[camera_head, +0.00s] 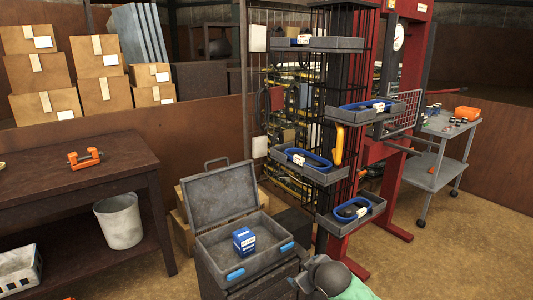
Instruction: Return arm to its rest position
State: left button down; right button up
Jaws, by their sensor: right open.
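My right arm comes in at the bottom edge, with a grey joint and a pale green part. Its right gripper (301,275) is at the lower right corner of an open grey toolbox (222,253). The sensed open jaws show only in part, and I see nothing held between them. The toolbox stands with its lid (219,193) raised, and a small blue box (243,241) sits inside it. Two blue latches are on the toolbox's front. My left gripper is not in view.
A black wire rack (310,100) with several grey trays holding blue-packed parts stands behind the gripper, beside a red press frame (406,110). A grey cart (440,150) is at right. A dark workbench (70,180) with an orange clamp (85,158) is at left. Floor at lower right is clear.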

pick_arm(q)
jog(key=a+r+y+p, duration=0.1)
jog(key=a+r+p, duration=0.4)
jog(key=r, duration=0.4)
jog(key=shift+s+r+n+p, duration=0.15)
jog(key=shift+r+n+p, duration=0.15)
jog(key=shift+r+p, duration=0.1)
pick_arm(e)
jog(key=s+f+m+g, duration=0.2)
jog(key=s+f, duration=0.1)
jog(key=s, duration=1.1)
jog(key=s+d+f+m+g, duration=0.1)
jog(key=s+f+m+g, duration=0.1)
jog(key=s, duration=1.1)
jog(key=s+d+f+m+g+h, duration=0.1)
jog(key=s+f, duration=0.4)
jog(key=s, duration=0.9)
jog(key=shift+s+f+m+g, duration=0.4)
jog(key=shift+m+g, duration=0.2)
jog(key=shift+g, duration=0.6)
